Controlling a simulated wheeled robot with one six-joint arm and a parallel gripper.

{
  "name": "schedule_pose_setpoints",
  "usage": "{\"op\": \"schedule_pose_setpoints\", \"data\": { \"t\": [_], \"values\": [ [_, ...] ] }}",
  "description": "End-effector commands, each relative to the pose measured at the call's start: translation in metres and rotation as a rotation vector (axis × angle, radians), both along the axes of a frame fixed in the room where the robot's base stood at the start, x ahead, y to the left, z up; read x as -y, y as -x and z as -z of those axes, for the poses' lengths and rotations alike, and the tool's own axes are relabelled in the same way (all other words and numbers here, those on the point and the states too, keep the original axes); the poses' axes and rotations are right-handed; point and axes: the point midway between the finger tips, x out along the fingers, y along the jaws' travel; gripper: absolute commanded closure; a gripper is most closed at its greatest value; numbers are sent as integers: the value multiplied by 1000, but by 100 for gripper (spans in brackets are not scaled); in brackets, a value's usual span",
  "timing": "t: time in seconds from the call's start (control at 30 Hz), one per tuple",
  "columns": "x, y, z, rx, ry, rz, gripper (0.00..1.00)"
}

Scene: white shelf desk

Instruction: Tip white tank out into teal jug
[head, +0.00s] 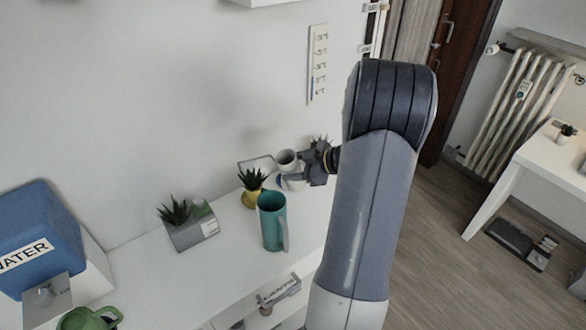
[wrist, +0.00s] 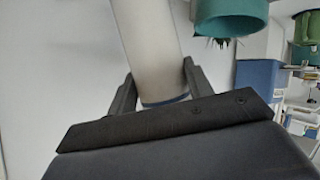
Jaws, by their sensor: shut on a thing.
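The teal jug (head: 271,222) stands upright on the white desk, its open mouth facing up and its handle toward the right. The white tank (head: 287,158) is a pale cylinder behind the jug and slightly to its right. My gripper (head: 304,168) reaches it from the right and is shut around its side. In the wrist view the tank (wrist: 146,45) lies between the two fingers of my gripper (wrist: 158,85), with a bluish band at its lower end. The teal jug (wrist: 229,14) shows beside it at the top, apart from it. The tank's contents are hidden.
A yellow pot with a spiky plant (head: 251,197) stands close behind the jug. A grey planter (head: 194,232) is to its left. A blue water container (head: 45,235) and a green mug (head: 85,320) are at far left. The desk between planter and jug is clear.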

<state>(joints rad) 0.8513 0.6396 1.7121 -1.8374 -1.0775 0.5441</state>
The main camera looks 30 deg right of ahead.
Motion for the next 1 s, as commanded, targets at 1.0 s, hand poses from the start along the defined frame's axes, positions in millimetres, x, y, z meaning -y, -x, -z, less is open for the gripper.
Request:
{"op": "schedule_pose_setpoints", "data": {
  "t": [1.0],
  "values": [
    [1, -1, 9, 25, 72, 0, 83]
  ]
}}
